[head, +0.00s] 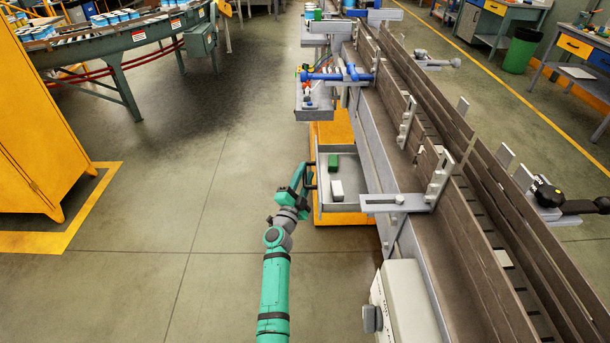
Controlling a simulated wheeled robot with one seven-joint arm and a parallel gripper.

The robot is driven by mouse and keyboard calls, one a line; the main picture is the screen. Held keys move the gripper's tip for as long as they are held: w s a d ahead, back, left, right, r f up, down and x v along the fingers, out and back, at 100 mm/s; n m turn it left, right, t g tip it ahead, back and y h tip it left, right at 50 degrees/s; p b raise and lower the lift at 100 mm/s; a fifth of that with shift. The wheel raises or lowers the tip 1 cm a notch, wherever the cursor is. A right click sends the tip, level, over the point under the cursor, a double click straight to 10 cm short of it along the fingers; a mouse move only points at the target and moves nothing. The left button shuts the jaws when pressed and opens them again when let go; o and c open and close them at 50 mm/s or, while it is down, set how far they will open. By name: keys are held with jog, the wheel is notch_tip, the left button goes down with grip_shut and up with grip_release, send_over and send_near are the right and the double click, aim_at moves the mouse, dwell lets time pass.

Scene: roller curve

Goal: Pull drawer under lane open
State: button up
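The drawer (349,160) is a grey open-topped box at the left side of the lane (408,185), in the head view. It stands out from under the lane over an orange base, and its inside shows. A green block (333,162) and a white block (337,190) lie in it. My gripper (308,178) is at the drawer's left front face, where a dark handle seems to be. The fingers are small and dark against it, so I cannot tell whether they are shut on the handle.
A second grey tray (318,112) with colourful small items and a blue clamp (335,76) sits farther back along the lane. A beige box (408,300) is at the near side of the lane. A yellow cabinet (40,120) stands at left. The floor between is clear.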

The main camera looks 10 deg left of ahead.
jog(key=v, duration=1)
jog(key=shift+s, duration=0.3)
jog(key=shift+w+f, duration=0.1)
jog(key=shift+f, duration=0.05)
